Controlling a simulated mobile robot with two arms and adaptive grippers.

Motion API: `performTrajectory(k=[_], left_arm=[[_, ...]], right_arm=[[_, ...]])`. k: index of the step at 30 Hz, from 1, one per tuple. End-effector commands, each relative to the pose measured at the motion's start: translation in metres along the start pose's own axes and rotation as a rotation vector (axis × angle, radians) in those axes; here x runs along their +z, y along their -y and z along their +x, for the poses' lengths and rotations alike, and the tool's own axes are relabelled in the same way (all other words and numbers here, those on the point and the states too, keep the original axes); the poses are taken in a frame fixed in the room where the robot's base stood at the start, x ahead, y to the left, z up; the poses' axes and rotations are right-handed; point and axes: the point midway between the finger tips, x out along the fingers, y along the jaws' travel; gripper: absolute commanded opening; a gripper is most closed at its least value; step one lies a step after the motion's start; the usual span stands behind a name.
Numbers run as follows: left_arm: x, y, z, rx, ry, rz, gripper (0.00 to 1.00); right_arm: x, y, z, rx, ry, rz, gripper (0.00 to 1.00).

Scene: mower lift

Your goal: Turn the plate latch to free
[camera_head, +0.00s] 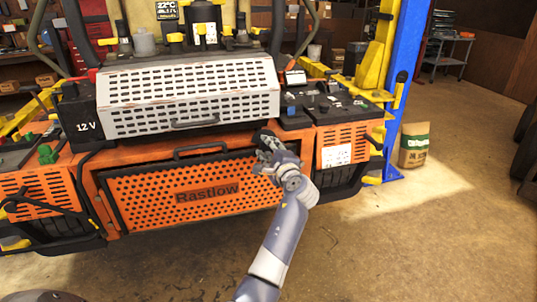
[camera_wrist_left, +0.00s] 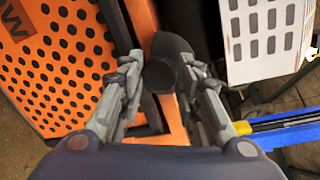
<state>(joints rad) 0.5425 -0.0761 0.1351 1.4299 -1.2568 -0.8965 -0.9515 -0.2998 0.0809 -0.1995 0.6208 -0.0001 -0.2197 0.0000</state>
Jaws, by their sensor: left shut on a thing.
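The orange perforated plate (camera_head: 150,200) with the name Rastlow closes the front of the machine; part of it shows in the left wrist view (camera_wrist_left: 60,55). The plate latch (camera_wrist_left: 165,60) is a black knob-like piece at the plate's upper right corner. My left gripper (camera_head: 266,143) reaches it from the front and is shut on it, with a finger on either side in the left wrist view (camera_wrist_left: 160,92). The fingers hide part of the latch, so its exact turn angle is hard to tell. My right gripper is not in view.
A white perforated cover (camera_head: 190,90) with a handle sits above the plate. A black 12 V battery (camera_head: 85,120) stands at left. A blue lift post (camera_head: 405,80) and a paper sack (camera_head: 414,145) stand at right. The floor in front is clear.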

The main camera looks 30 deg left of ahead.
Motion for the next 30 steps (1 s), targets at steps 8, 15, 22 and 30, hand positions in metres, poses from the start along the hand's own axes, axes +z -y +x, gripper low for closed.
performTrajectory(k=[8,15,22,30], left_arm=[[0.001,0.000,0.001,-0.003,-0.022,-0.250,0.08],[0.002,0.000,0.001,-0.001,-0.038,-0.410,0.08],[0.003,0.002,0.001,-0.001,-0.047,-0.500,0.08],[0.003,0.003,0.001,-0.001,-0.051,-0.535,0.08]], right_arm=[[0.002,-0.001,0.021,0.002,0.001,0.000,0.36],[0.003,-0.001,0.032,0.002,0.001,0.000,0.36],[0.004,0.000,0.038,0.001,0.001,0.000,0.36],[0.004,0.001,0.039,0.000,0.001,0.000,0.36]])
